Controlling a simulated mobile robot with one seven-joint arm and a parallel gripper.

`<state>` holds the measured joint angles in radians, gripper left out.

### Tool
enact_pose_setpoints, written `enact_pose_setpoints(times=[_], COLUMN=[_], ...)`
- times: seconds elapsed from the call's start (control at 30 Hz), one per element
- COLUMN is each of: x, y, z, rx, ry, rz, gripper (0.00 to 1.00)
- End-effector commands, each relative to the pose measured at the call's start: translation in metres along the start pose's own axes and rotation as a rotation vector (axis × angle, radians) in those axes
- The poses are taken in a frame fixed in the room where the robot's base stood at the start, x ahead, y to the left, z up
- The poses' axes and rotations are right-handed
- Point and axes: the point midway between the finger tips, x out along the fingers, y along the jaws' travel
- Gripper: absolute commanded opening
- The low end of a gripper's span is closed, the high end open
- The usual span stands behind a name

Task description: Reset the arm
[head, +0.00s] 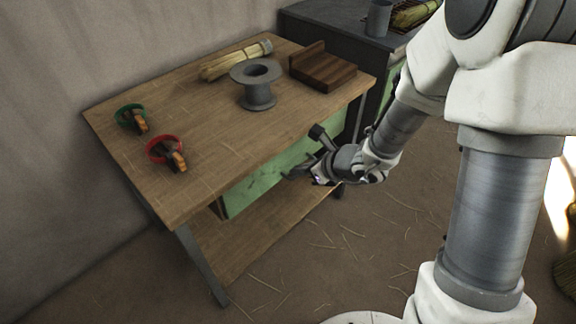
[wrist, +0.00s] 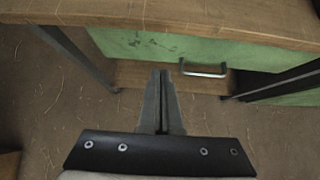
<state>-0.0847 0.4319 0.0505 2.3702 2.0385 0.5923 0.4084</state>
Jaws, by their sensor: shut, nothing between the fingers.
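My gripper (head: 297,173) is in front of the table's front edge, below the height of the tabletop and apart from it in the head view. In the wrist view, my gripper (wrist: 162,75) points toward the green drawer front, with its two fingers together and nothing between them. My white and grey arm comes down from the right side of the head view.
A wooden table (head: 215,140) holds a grey spool (head: 258,92), a straw bundle (head: 232,62), a dark wooden block (head: 322,70), and green (head: 130,115) and red (head: 163,148) ring-shaped items. The green drawer (wrist: 150,47) has a metal handle (wrist: 204,72). Straw litters the floor.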

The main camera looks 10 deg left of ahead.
Motion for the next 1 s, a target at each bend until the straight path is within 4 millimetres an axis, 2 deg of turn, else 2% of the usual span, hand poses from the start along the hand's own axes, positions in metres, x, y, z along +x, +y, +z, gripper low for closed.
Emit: enact_pose_setpoints(times=[0.1, 0.37, 0.53, 0.67, 0.8, 1.0], x=[-0.014, -0.018, -0.031, -0.059, -0.098, -0.153], y=[0.000, 0.000, 0.005, 0.019, 0.039, 0.064], z=[0.001, -0.001, 0.014, 0.038, 0.057, 0.059], rx=[0.001, 0.000, -0.105, -0.347, -0.678, -1.143], ry=[0.000, 0.000, -0.021, -0.054, -0.069, -0.026], rz=[-0.001, 0.000, 0.017, 0.055, 0.101, 0.155], gripper=[0.00, 0.00, 0.00, 0.00, 0.00, 0.00])
